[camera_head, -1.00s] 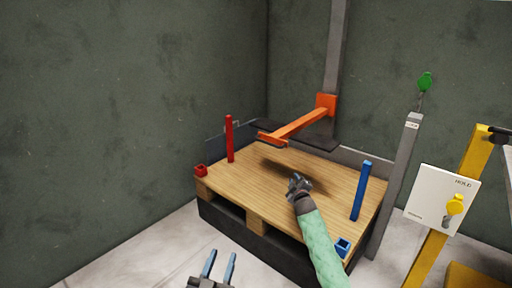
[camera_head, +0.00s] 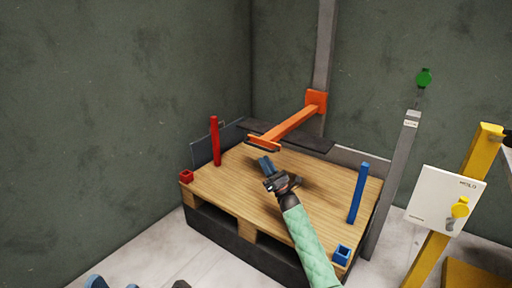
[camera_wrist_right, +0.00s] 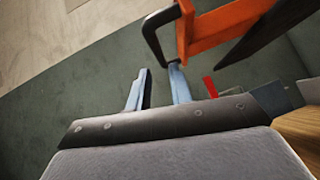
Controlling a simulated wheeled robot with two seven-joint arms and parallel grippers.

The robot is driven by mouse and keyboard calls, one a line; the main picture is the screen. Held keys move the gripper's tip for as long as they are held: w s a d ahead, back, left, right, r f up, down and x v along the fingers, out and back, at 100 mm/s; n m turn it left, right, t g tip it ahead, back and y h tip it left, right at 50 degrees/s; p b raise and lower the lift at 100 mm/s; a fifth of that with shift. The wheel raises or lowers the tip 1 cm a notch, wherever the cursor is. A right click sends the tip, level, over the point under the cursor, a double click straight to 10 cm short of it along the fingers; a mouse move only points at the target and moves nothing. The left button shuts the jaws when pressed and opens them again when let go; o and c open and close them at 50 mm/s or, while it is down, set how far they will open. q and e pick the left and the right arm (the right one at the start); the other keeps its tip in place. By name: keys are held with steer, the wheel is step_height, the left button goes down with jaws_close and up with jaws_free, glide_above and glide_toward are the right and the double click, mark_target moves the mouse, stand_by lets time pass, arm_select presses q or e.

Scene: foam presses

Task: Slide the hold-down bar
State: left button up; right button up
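The orange hold-down bar (camera_head: 295,122) sticks out from a grey upright post (camera_head: 323,50) over a wooden platform. In the right wrist view the bar (camera_wrist_right: 215,25) carries a dark bent handle (camera_wrist_right: 152,38). My right gripper (camera_head: 265,160) is below the bar's front end in the head view. In the wrist view the right gripper (camera_wrist_right: 158,72) has its blue fingers apart with nothing between them. One fingertip overlaps the handle's lower end; I cannot tell whether they touch. My left gripper (camera_head: 113,284) is cut off at the bottom edge, its blue tips apart.
The wooden platform (camera_head: 225,190) bears a red post (camera_head: 215,142) at left and a blue post (camera_head: 358,193) at right. A grey pillar with a green knob (camera_head: 424,78) and a white panel with a yellow knob (camera_head: 460,208) stand at right.

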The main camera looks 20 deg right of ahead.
mark_target(256, 145)
steer(key=shift+b+x, duration=0.55)
steer(key=shift+x, duration=3.3)
jaws_close()
